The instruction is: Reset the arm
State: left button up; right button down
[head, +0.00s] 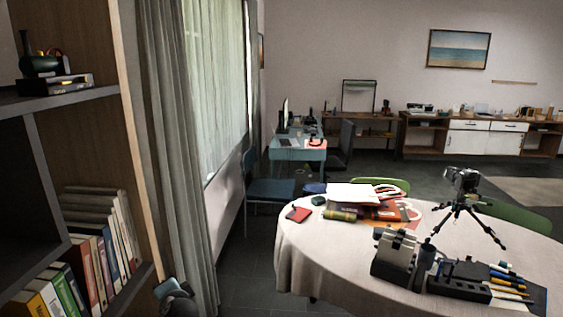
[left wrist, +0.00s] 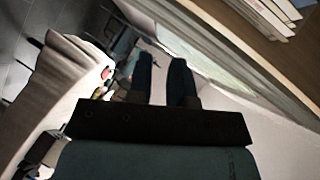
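My left gripper (left wrist: 162,65) shows in the left wrist view with its two dark fingers apart and nothing between them. In the head view only a small dark part of my left arm shows at the bottom, in front of the curtain and beside the bookshelf's edge. The fingers cannot be made out there. My right gripper and right arm are in neither view.
A bookshelf (head: 140,285) with several books stands close on the left. A grey curtain (head: 180,130) hangs beside it. A round table (head: 335,268) with a white cloth, holding a camera on a tripod (head: 463,205), stands right. Dark floor (head: 247,265) lies clear between.

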pick_arm(q)
jog(key=s+d+f+n+h, duration=0.1)
jog(key=s+d+f+h, duration=0.15)
jog(key=s+f, duration=0.6)
jog(key=s+d+f+n+h, duration=0.15)
jog(key=s+f+h, duration=0.25)
jog(key=s+f, duration=0.45)
jog(key=s+d+f+n+h, duration=0.1)
jog(key=s+d+h, duration=0.1)
jog(key=s, duration=0.7)
jog(key=s+d+f+n+h, duration=0.1)
jog(key=s+d+n+h, duration=0.1)
jog(key=s, duration=0.7)
jog(key=shift+d+f+g, duration=0.3)
jog(key=shift+g, duration=0.1)
jog(key=shift+s+a, duration=0.1)
jog(key=shift+a, duration=0.05)
